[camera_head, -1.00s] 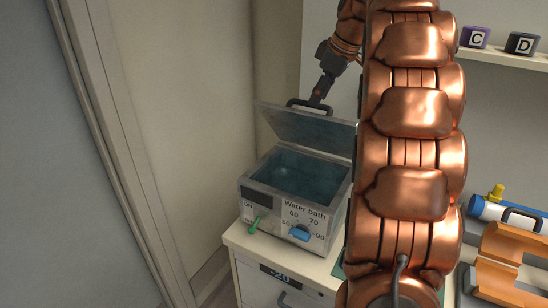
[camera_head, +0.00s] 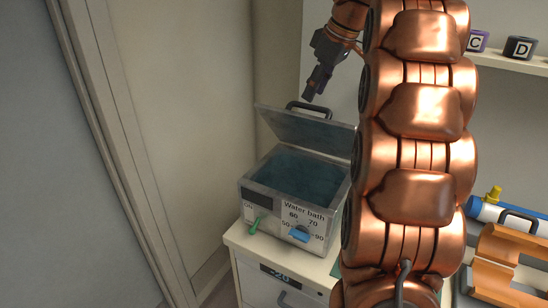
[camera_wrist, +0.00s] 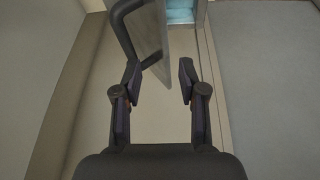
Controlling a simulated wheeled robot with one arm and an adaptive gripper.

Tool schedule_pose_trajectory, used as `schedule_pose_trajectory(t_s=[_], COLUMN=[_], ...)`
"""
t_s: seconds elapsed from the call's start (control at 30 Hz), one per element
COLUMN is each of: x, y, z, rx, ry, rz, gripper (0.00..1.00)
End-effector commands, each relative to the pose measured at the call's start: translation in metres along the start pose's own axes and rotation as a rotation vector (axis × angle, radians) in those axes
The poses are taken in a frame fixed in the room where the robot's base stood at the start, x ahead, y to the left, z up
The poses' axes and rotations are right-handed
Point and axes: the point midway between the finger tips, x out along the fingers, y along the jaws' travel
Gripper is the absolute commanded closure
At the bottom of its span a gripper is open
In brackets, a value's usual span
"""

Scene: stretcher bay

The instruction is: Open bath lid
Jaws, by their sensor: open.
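The water bath (camera_head: 266,206) is a grey box with a dial, standing on a white cabinet in the head view. Its lid (camera_head: 305,131) stands raised and leaning back, and the blue-green inside of the bath shows. The lid's dark handle (camera_head: 309,108) is at the lid's upper edge. My gripper (camera_head: 309,97) is just above the handle, apart from it. In the wrist view my gripper (camera_wrist: 160,88) is open and empty, with the lid (camera_wrist: 150,38) and handle (camera_wrist: 122,30) beyond the left finger. Part of the bath's right side is hidden by my arm.
The bath has a blue knob (camera_head: 299,234) and a green lever (camera_head: 255,226) in front. The white cabinet (camera_head: 285,256) carries a -20 label. Blocks C (camera_head: 477,40) and D (camera_head: 519,47) sit on a shelf at the right. An orange rack (camera_head: 507,262) is at the lower right. A wall is close at the left.

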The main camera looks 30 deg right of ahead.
Motion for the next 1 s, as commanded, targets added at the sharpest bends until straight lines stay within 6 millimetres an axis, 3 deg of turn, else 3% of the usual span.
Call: schedule_pose_trajectory(t_s=[0.53,1.0], x=[0.03,0.056], y=[-0.065,-0.122], z=[-0.003,0.01], rx=[0.127,0.226], ry=[-0.062,-0.137], rz=[-0.06,-0.095], gripper=[0.59,0.59])
